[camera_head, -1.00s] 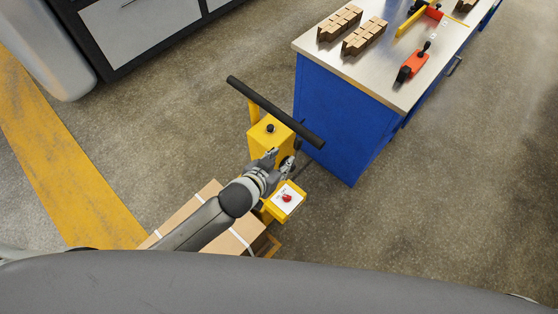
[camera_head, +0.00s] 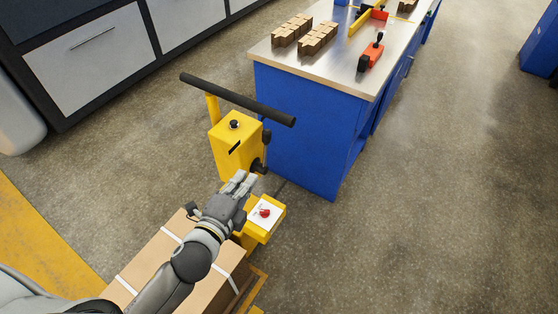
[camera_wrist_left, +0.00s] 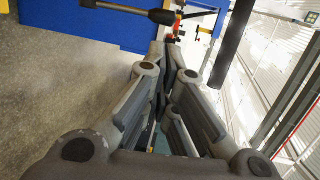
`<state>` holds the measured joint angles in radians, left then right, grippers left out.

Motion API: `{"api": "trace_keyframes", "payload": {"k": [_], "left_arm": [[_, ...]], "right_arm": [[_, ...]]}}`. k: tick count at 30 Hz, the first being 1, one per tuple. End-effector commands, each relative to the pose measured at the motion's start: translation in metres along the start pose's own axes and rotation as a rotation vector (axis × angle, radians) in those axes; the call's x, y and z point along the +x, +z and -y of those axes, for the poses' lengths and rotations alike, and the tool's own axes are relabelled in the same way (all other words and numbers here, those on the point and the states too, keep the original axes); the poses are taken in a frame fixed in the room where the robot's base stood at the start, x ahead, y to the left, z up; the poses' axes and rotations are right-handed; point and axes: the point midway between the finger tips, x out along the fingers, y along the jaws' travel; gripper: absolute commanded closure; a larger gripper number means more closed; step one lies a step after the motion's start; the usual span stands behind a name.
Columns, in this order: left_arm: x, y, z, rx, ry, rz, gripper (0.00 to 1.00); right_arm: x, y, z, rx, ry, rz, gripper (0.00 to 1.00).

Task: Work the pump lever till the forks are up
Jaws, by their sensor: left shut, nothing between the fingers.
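A yellow pallet jack body (camera_head: 236,140) stands upright by a blue workbench, with a long dark handlebar (camera_head: 237,98) across its top. A short lever with a dark knob (camera_head: 266,136) is on its right side; this looks like the pump lever. In the left wrist view a rod with a dark grip (camera_wrist_left: 128,10) crosses the top, past the fingertips. My left gripper (camera_head: 243,182) is shut and empty, just in front of the yellow body and apart from the lever knob. The forks are hidden under the cartons. My right gripper is not in view.
Strapped cartons (camera_head: 146,272) sit on a wooden pallet under my left arm. A yellow box with a white top and red knob (camera_head: 265,212) is right of my gripper. The blue workbench (camera_head: 305,125) stands close behind the jack. The floor at right is clear.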

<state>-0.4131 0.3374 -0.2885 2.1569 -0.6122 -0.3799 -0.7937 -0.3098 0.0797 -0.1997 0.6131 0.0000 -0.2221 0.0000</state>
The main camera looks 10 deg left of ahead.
Motion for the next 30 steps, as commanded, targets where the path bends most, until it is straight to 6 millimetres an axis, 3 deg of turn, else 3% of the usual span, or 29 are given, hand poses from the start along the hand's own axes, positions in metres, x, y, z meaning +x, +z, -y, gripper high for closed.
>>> {"api": "trace_keyframes", "payload": {"k": [5, 9, 21, 30], "left_arm": [[0.011, 0.001, 0.003, 0.014, -0.005, 0.002, 1.0], [0.033, 0.001, 0.003, 0.013, -0.005, 0.002, 1.0], [0.107, 0.001, 0.003, 0.009, -0.004, 0.001, 1.0], [0.136, 0.0, 0.001, 0.009, -0.002, 0.0, 1.0]], "right_arm": [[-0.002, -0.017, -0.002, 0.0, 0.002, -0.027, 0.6], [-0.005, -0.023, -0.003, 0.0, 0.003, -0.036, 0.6], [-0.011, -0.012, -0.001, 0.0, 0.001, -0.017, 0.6], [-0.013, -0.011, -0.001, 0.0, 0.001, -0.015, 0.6]]}}
